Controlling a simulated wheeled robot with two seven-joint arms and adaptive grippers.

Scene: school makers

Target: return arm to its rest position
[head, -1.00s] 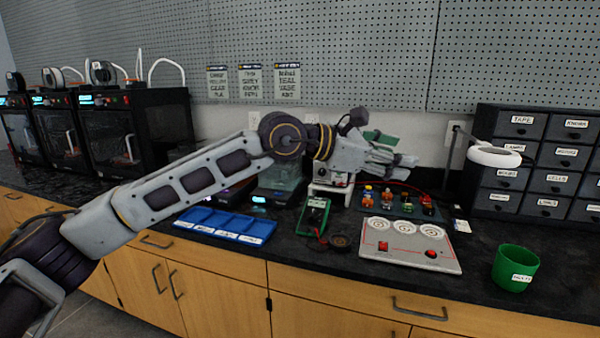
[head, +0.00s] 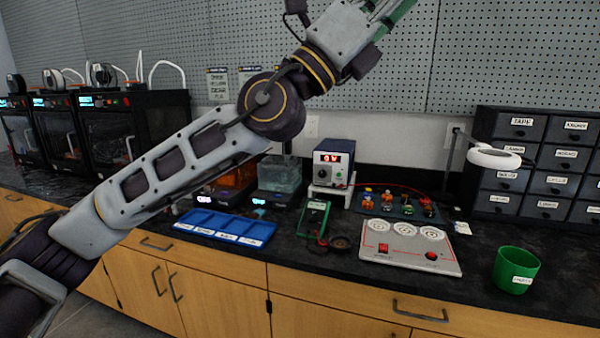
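My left arm comes in from the left and reaches up across the view. My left gripper (head: 372,18) is at the top edge, high above the counter and in front of the pegboard. Its fingertips are cut off by the frame, so I cannot tell whether it is open or shut. A green piece (head: 401,14) shows beside the gripper; I cannot tell whether it is held or part of the gripper. My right gripper is not in view.
The black counter (head: 470,280) holds a blue tray (head: 262,232), a multimeter (head: 316,215), a power supply (head: 333,160), a white panel (head: 385,252) and a green cup (head: 516,270). Printers (head: 135,125) stand left, a drawer cabinet (head: 485,180) right. A grey pegboard (head: 510,50) is behind.

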